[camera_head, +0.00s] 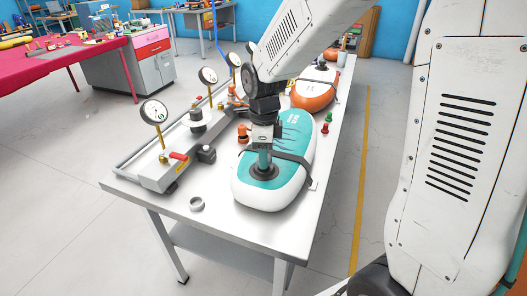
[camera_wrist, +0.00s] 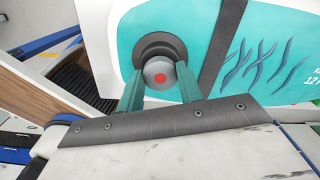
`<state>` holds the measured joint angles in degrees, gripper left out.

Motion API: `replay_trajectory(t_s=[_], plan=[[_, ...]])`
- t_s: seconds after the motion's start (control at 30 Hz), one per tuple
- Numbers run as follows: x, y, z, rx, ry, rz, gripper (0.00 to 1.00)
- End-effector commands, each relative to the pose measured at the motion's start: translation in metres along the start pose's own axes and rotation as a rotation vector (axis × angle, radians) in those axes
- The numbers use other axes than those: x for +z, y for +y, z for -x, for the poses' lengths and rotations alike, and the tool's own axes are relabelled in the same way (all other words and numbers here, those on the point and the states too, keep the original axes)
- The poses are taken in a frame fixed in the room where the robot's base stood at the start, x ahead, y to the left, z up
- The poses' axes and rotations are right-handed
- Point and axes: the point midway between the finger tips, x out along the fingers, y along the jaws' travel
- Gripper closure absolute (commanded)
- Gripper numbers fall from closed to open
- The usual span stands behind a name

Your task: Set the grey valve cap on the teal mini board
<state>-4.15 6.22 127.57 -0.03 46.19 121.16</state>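The teal mini board (camera_head: 294,145), teal and white with a dark strap, lies on the metal table. Its dark round valve (camera_head: 254,176) is at the near end; the valve (camera_wrist: 154,45) also shows in the wrist view. My gripper (camera_head: 262,170) points down over this valve. In the wrist view its teal fingers (camera_wrist: 160,74) are shut on the grey valve cap (camera_wrist: 151,76), a rounded grey piece with a red dot. The cap overlaps the valve's near rim in that view. I cannot tell whether cap and valve touch. In the head view the fingers mostly hide the cap.
A grey ring (camera_head: 197,204) lies near the table's front edge. A manifold with a gauge (camera_head: 154,112) and red lever runs along the left. An orange board (camera_head: 315,96) lies behind. Small green (camera_head: 329,117) and red (camera_head: 325,129) pieces stand at right. The front corner is clear.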

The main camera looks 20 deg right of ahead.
Motion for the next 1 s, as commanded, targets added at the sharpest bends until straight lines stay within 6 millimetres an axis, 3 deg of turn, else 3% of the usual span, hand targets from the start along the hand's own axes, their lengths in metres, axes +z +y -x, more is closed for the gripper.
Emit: replay_trajectory(t_s=[0.03,0.1,0.43,0.8,1.0], plan=[[0.000,0.000,0.000,0.000,0.000,0.000,0.51],[0.000,0.000,0.000,0.001,0.000,0.000,0.39],[0.000,0.000,0.005,-0.001,0.000,0.000,0.39],[0.001,0.000,0.063,-0.001,-0.001,0.000,0.39],[0.001,0.000,0.077,0.000,0.000,0.000,0.39]])
